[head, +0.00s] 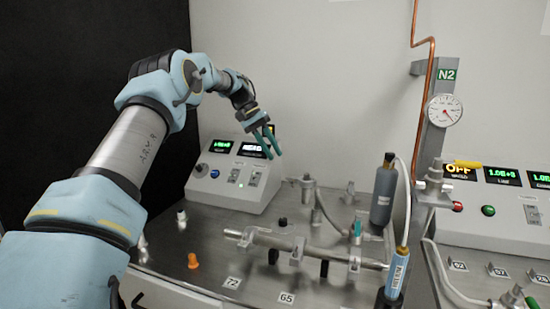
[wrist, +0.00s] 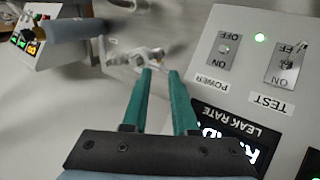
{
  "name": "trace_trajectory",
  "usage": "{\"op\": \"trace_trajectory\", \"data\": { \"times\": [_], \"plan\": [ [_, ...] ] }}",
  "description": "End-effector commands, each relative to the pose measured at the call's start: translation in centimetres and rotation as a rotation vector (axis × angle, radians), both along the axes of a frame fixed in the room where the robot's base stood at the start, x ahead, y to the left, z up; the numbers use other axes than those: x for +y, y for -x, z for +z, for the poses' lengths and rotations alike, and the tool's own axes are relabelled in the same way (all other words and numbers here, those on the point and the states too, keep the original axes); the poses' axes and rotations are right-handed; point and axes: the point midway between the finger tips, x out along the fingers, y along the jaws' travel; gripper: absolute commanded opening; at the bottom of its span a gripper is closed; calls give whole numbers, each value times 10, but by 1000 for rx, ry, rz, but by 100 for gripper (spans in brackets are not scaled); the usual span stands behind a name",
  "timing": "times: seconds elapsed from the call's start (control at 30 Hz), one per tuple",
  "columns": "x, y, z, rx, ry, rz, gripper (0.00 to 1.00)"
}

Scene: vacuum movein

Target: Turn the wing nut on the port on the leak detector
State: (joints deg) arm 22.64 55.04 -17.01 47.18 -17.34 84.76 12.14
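The leak detector (head: 236,178) is a light sloped box with lit displays at the back left of the bench. In the wrist view its panel (wrist: 225,78) fills the right side, with POWER, TEST and LEAK RATE labels upside down. A metal port fitting (head: 308,188) stands just right of the box. In the wrist view the fitting (wrist: 140,57) lies beyond my fingertips, with a clamp-like part on it; the wing nut is too small to make out clearly. My gripper (head: 268,143) has green fingers, slightly apart and empty, above the box's right side. It also shows in the wrist view (wrist: 160,73).
A grey bottle (head: 383,195) stands at the back right of the bench. A long metal tube assembly (head: 290,243) lies across the front. An orange piece (head: 193,261) sits front left. A second control box (head: 500,220) stands at the right, beside the N2 post (head: 432,135).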

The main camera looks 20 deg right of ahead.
Motion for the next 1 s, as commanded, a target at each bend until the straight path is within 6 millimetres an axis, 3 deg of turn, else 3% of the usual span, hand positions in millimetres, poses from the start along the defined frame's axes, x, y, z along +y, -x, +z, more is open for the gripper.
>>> {"op": "trace_trajectory", "data": {
  "times": [0.13,0.27,0.4,0.57,0.8,1.0],
  "plan": [
    [0,0,0,0,0,0,27],
    [-3,4,-2,-7,-16,-2,13],
    [-15,27,-9,-68,-129,-2,0],
    [-36,65,-12,-262,-329,26,0],
    [-67,110,14,-643,-456,105,0],
    [-83,129,37,-824,-443,150,0]
  ]
}}
